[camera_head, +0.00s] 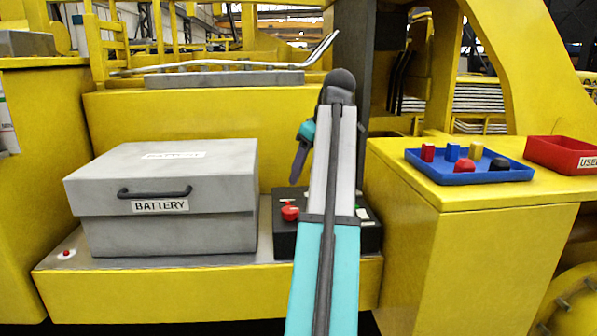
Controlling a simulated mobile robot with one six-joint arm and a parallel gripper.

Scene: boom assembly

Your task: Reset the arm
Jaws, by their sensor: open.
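My arm rises through the middle of the view, teal below and light grey above, with a dark rounded joint at the top. My gripper (297,172) shows partly at the left of the upper arm link, dark and pointing down from a teal wrist part. The arm hides the rest of it. It hangs in the air, in the picture above the black box (284,238) with a red knob (290,212). I see nothing held in it.
A closed grey battery box (165,232) stands left on the yellow machine's ledge. At right, a blue tray (472,178) holds several small coloured pieces on a yellow block. A red bin (560,153) stands beside it. A bent metal bar (230,65) lies behind.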

